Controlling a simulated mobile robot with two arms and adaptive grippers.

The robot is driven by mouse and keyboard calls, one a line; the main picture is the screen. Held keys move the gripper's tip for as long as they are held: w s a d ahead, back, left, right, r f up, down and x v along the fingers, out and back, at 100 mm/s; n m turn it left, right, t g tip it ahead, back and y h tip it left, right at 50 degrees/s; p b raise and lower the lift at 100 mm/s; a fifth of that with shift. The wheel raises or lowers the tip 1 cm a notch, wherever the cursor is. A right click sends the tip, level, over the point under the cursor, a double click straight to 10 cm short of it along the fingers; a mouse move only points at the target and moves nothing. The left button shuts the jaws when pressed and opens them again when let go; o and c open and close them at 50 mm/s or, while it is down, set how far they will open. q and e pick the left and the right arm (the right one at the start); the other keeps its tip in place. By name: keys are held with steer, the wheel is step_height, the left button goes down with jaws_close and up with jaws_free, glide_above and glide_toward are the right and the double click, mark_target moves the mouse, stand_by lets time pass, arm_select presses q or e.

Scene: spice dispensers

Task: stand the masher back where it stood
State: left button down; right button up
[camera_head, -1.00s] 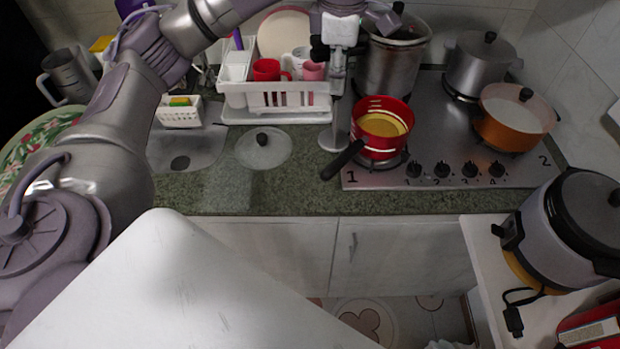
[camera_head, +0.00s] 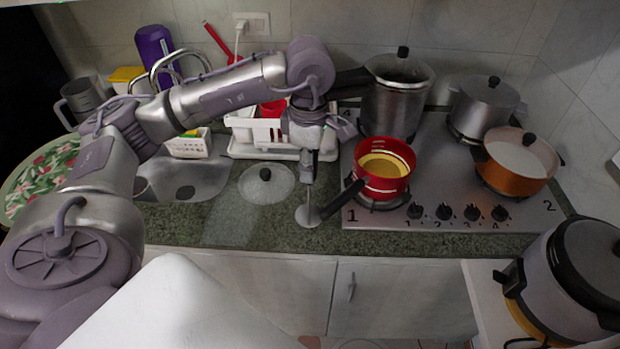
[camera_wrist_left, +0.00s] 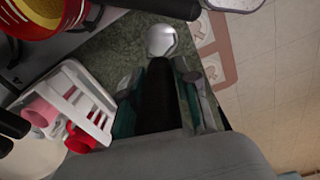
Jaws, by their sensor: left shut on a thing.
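The masher, with a dark handle and a round metal foot (camera_head: 308,216), hangs upright from my left gripper (camera_head: 307,160). The gripper is shut on the handle. The foot is at or just above the counter, left of the red pot's black handle; I cannot tell whether it touches. In the left wrist view the masher's dark handle (camera_wrist_left: 158,95) lies between the fingers of my left gripper (camera_wrist_left: 160,85), with the shiny metal foot beyond it over the counter. My right gripper is not in view.
The red pot (camera_head: 384,183) stands on the stove (camera_head: 450,190), its handle jutting left near the masher. A glass lid (camera_head: 267,184) lies on the counter to the left. The white dish rack (camera_head: 240,150) is behind. Bare counter (camera_head: 250,228) lies along the front.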

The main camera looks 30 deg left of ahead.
arm_select(q)
step_height(320, 180, down, 3)
steer(key=shift+f+p, duration=0.1)
steer(key=shift+p, duration=0.45)
steer(key=shift+f, duration=0.55)
steer(key=c, duration=0.8)
jaws_free()
steer(key=shift+c, duration=0.2)
steer(key=shift+r, duration=0.5)
step_height(320, 180, up, 10)
steer(key=shift+d+f+b, duration=0.1)
steer(key=shift+b, duration=1)
steer(key=shift+s+r, duration=0.15)
steer(key=shift+r, duration=0.6)
